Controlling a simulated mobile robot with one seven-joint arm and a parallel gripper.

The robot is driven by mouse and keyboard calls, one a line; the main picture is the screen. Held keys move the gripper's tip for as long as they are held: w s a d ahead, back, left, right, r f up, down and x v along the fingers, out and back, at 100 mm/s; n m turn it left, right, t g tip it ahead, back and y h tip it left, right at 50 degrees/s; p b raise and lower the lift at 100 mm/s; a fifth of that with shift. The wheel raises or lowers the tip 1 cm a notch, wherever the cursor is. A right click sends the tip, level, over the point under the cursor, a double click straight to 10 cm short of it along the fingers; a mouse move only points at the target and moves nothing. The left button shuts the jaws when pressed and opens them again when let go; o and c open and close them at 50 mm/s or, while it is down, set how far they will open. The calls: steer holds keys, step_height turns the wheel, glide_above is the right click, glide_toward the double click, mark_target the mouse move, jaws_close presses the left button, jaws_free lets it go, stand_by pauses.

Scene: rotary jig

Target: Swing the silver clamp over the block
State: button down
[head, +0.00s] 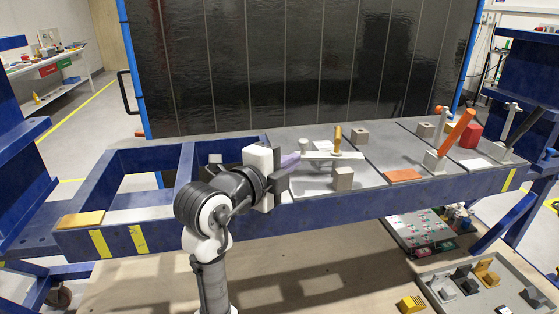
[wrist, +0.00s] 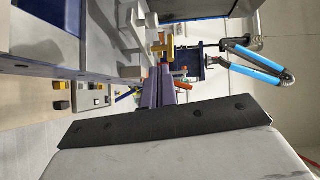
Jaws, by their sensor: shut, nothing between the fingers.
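The silver clamp (head: 318,156) is a flat pale bar on the grey fixture plate, with an upright orange-yellow post (head: 338,140) by its middle. A grey block (head: 343,179) stands just in front of the bar, and another grey block (head: 360,137) stands behind it; the bar appears to lie between them. My gripper (head: 296,160), with purple fingers, is shut and empty at the bar's left end. I cannot tell whether it touches the bar. In the wrist view the shut fingers (wrist: 162,75) point toward a yellow part (wrist: 164,47), beside pale fixture parts.
To the right on the bench are an orange plate (head: 403,176), a tilted orange handle (head: 457,132), a red block (head: 470,134) and a dark tilted lever (head: 525,127). The blue frame (head: 150,162) has open bays at left. A dark panel (head: 300,65) stands behind.

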steer(key=w+d+p, duration=0.1)
steer(key=w, duration=0.1)
steer(key=w+d, duration=0.1)
steer(key=w, duration=0.2)
steer(key=w+f+p, duration=0.1)
steer(key=w, duration=0.1)
steer(key=shift+w+d+p, duration=0.3)
steer(key=shift+d, duration=0.1)
